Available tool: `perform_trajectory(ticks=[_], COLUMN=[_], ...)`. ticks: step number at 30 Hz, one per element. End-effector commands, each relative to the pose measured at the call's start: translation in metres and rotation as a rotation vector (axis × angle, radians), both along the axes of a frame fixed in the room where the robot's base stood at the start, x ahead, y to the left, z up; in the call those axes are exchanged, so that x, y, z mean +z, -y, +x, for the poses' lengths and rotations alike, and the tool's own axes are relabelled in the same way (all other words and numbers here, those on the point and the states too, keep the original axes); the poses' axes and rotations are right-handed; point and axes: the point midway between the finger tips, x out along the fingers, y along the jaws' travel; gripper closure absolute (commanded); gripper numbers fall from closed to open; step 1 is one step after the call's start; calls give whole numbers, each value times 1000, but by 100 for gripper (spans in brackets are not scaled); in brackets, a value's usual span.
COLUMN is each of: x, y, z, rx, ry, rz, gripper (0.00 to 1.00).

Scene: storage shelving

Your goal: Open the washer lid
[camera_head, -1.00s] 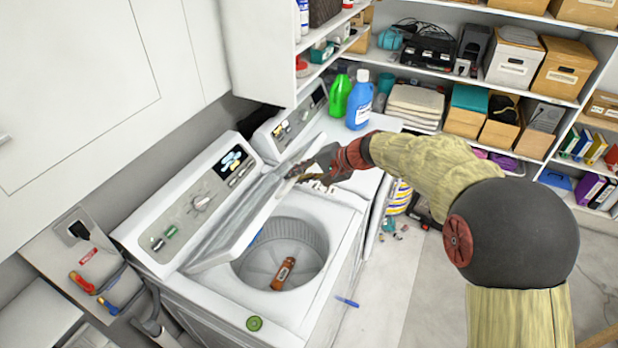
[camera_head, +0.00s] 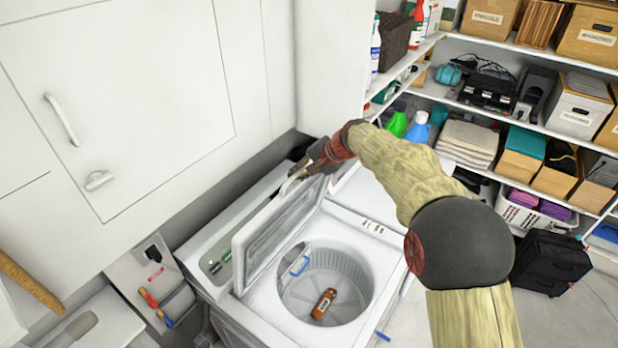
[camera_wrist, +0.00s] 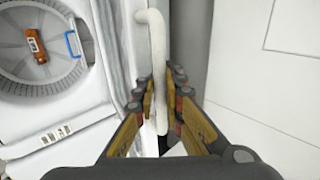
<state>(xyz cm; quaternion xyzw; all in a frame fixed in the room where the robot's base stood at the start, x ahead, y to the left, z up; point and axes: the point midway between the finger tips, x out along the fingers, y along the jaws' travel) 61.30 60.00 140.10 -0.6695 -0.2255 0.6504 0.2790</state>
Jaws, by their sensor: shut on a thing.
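The washer (camera_head: 350,235) stands in the lower middle of the head view, and its drum is open to view. Its lid (camera_head: 272,232) is tipped up steeply on the drum's left side. My gripper (camera_head: 308,168) is at the lid's upper edge. In the wrist view my gripper (camera_wrist: 163,78) has its fingers closed around a pale curved bar, the lid's handle (camera_wrist: 154,45). The drum shows at the left of the wrist view (camera_wrist: 60,80). A brown bottle (camera_head: 323,303) lies in the drum, with a blue-handled item (camera_head: 300,266) at its rim.
White cabinets (camera_head: 120,90) stand close on the left, behind the raised lid. Shelves (camera_head: 500,115) with boxes and towels fill the back right. Green (camera_head: 397,124) and blue (camera_head: 418,128) bottles stand behind my arm. Open floor (camera_head: 560,315) lies at right.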

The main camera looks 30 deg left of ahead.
Motion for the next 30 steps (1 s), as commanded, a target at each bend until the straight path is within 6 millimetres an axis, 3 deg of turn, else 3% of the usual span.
perform_trajectory(ticks=[6, 20, 21, 24, 30], x=[7, 9, 9, 8, 6], y=[-15, -19, -19, -18, -18], z=[1, 1, 1, 1, 1], rx=[2, 1, 1, 1, 0], ry=[3, 4, 4, 4, 1], rz=[2, 3, 3, 3, 1], gripper=[100, 100, 89, 83, 83])
